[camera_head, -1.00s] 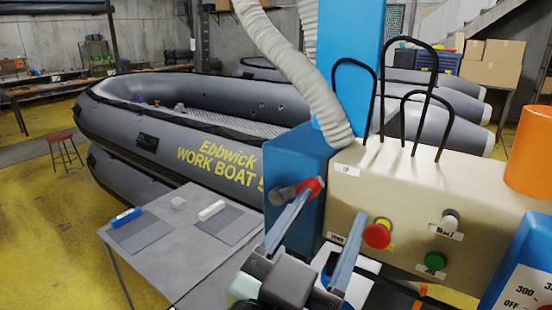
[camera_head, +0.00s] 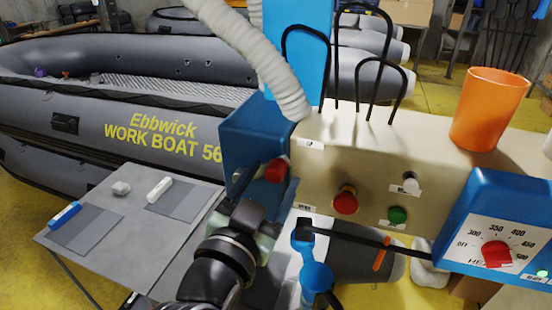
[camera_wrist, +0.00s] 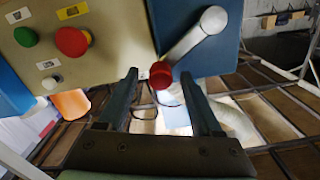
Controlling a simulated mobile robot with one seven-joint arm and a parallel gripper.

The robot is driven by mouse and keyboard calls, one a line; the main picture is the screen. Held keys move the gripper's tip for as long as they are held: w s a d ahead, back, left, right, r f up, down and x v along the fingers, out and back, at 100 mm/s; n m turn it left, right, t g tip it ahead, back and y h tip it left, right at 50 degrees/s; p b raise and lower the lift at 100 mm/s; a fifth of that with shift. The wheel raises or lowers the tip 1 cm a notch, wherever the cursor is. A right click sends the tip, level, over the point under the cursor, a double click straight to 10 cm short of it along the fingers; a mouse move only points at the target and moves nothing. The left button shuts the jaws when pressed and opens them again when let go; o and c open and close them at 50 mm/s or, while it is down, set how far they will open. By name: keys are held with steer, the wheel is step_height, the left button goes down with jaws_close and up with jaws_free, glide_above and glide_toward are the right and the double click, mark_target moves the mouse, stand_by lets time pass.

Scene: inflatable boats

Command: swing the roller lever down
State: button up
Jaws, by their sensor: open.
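The roller lever shows in the wrist view as a grey arm (camera_wrist: 195,38) on a blue housing, with a red knob (camera_wrist: 161,75) at its free end. The wrist picture looks turned over, with the button panel upside down, so the knob end seems to point upward. My gripper (camera_wrist: 160,84) is open, one finger on each side of the knob in that picture. I cannot tell whether either finger touches it. In the head view the red knob (camera_head: 276,170) shows by my gripper's fingers at the blue housing (camera_head: 252,137); most of the lever is hidden there.
The cream machine panel carries a red button (camera_head: 345,202), a green button (camera_head: 397,215) and a pale knob (camera_head: 411,182). A grey table (camera_head: 130,220) stands left, before the boat.

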steer(key=shift+x, duration=1.35)
steer(key=shift+c, duration=0.2)
jaws_close()
steer(key=shift+f, duration=0.1)
steer(key=shift+f, duration=0.2)
